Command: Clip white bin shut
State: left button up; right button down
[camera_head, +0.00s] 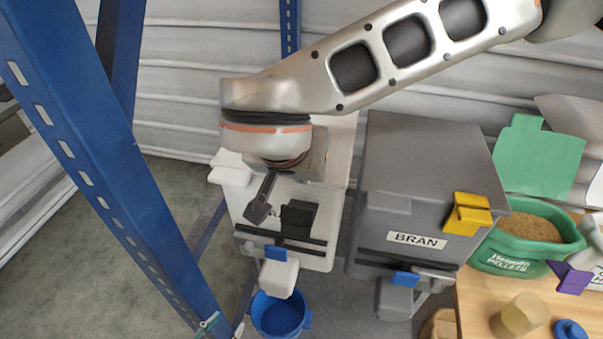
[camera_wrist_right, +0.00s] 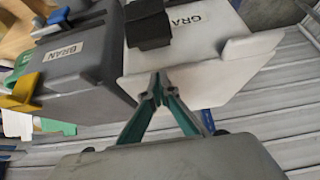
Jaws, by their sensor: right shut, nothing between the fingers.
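The white bin (camera_head: 308,255) stands left of the grey bin, its top largely behind my right arm. A black clip (camera_head: 297,215) is at its upper front; it also shows in the right wrist view (camera_wrist_right: 148,26) beside the "GRAN" lettering on the white bin (camera_wrist_right: 190,55). My right gripper (camera_wrist_right: 158,88) is shut and empty, its teal fingertips against the white bin in the picture, apart from the black clip. I cannot tell whether they touch the bin. A small teal part, seemingly my left gripper (camera_head: 210,322), shows at the lower left; its state is unclear.
The grey "BRAN" bin (camera_head: 420,170) with a yellow clip (camera_head: 468,213) stands close on the right. A blue bucket (camera_head: 279,315) is below the white bin's spout. A blue post (camera_head: 110,160) blocks the left. A green pellet tub (camera_head: 520,262) and purple clip (camera_head: 570,278) are at right.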

jog(key=shift+r, duration=0.1)
jog(key=v, duration=0.7)
jog(key=shift+s+r, duration=0.15)
